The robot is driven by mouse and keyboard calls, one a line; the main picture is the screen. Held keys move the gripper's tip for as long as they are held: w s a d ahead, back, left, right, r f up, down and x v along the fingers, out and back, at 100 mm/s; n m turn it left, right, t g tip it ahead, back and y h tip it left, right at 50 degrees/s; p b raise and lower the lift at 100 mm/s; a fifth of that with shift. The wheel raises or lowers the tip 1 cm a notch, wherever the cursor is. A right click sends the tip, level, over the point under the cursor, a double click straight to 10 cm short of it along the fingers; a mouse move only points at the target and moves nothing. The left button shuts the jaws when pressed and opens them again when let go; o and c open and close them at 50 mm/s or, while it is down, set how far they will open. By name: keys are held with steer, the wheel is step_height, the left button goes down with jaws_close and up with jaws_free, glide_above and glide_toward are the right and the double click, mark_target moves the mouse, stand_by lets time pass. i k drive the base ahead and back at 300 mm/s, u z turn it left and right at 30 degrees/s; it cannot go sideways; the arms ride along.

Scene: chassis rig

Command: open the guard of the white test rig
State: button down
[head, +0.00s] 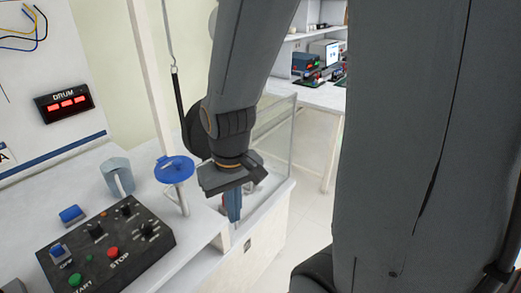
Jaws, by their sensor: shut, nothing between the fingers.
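The white test rig (195,262) fills the lower left and middle of the head view. A clear, pale-edged panel (276,138), which looks like its guard, stands upright behind and to the right of my gripper. My gripper (233,213) points down over the rig's right part, in front of the clear panel. Its fingers are together and empty. My gripper and forearm hide part of the panel and what lies behind them. I cannot tell whether the fingers touch the rig.
A black control box (105,243) with START and STOP buttons sits at the lower left. A blue round knob (174,170) on a post and a grey cylinder (118,177) stand left of my gripper. A bench (312,95) with equipment is at the back.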

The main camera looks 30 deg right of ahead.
mark_target(294, 96)
steer(key=i, duration=0.15)
steer(key=z, duration=0.5)
steer(key=k, duration=0.25)
steer(key=z, duration=0.55)
steer(key=i, duration=0.15)
steer(key=u, duration=0.05)
